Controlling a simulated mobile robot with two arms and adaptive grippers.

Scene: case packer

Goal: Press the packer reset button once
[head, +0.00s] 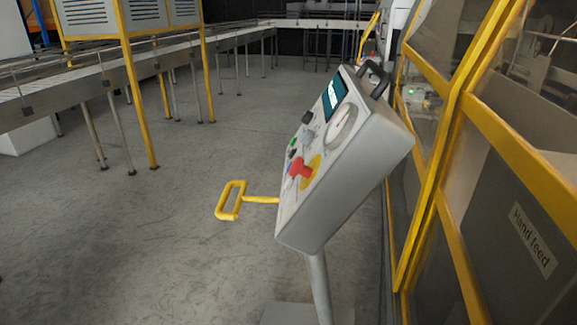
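A grey control box (352,175) stands on a post at the centre right, tilted, its face turned to the left and seen at a steep angle. The face carries a large red mushroom button (300,169) on a yellow ring, a small green button (293,142), a dark knob (308,117), a round dial (341,126) and a teal screen (334,93). Other small controls sit beside the red button. Labels are too small to read, so I cannot tell which control is the reset button. Neither of my grippers is in view.
A yellow loop handle (231,201) sticks out left of the box. Yellow-framed machine guarding (440,190) with a "Hand feed" sign (532,240) stands close on the right. A conveyor (120,70) runs along the left. The grey floor (150,240) between is clear.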

